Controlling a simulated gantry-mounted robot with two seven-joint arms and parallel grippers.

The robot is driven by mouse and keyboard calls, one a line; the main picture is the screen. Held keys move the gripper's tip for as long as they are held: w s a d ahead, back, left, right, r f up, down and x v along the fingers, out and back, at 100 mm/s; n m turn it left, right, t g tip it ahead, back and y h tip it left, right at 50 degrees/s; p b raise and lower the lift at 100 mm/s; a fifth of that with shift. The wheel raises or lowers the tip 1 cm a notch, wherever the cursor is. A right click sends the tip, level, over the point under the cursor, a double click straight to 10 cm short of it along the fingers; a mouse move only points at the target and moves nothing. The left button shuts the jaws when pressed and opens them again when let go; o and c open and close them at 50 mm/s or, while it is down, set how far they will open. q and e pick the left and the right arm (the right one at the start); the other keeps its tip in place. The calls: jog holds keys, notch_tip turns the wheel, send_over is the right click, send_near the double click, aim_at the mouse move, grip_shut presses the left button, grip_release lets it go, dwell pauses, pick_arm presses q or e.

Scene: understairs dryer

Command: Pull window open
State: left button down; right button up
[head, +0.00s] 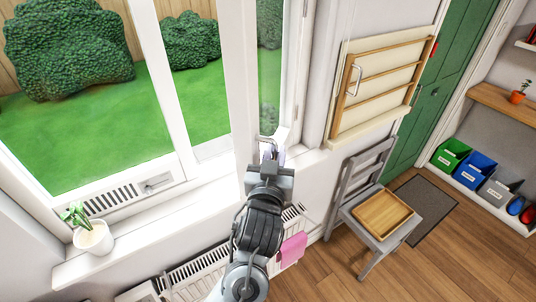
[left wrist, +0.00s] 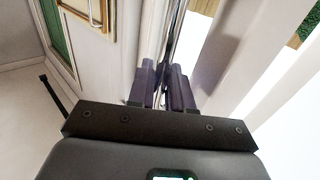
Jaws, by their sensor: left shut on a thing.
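The white-framed window (head: 241,85) fills the upper left of the head view, with a garden behind its glass. My left gripper (head: 271,150) is at the lower right of the window, by a thick white upright, just above the sill. In the left wrist view its two dark fingers (left wrist: 162,88) are shut on a thin metallic upright piece (left wrist: 167,45), which looks like the window's handle. The fingers hide part of this piece. I cannot tell from the view how far the window stands open. My right gripper is not in view.
A potted plant (head: 93,235) stands on the left of the sill (head: 150,232). A radiator (head: 195,272) with a pink cloth (head: 292,249) is below. A grey chair (head: 405,222) holding a wooden tray (head: 383,214) stands right. A folding wooden rack (head: 378,75) hangs on the wall.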

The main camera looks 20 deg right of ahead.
pick_arm(q)
jog(key=shift+f, duration=0.15)
jog(key=c, duration=1.2)
grip_release()
jog(key=shift+d, duration=0.1)
jog(key=shift+s, duration=0.1)
jog(key=b+v, duration=0.3)
jog(key=v, duration=0.7)
jog(key=shift+s, duration=0.25)
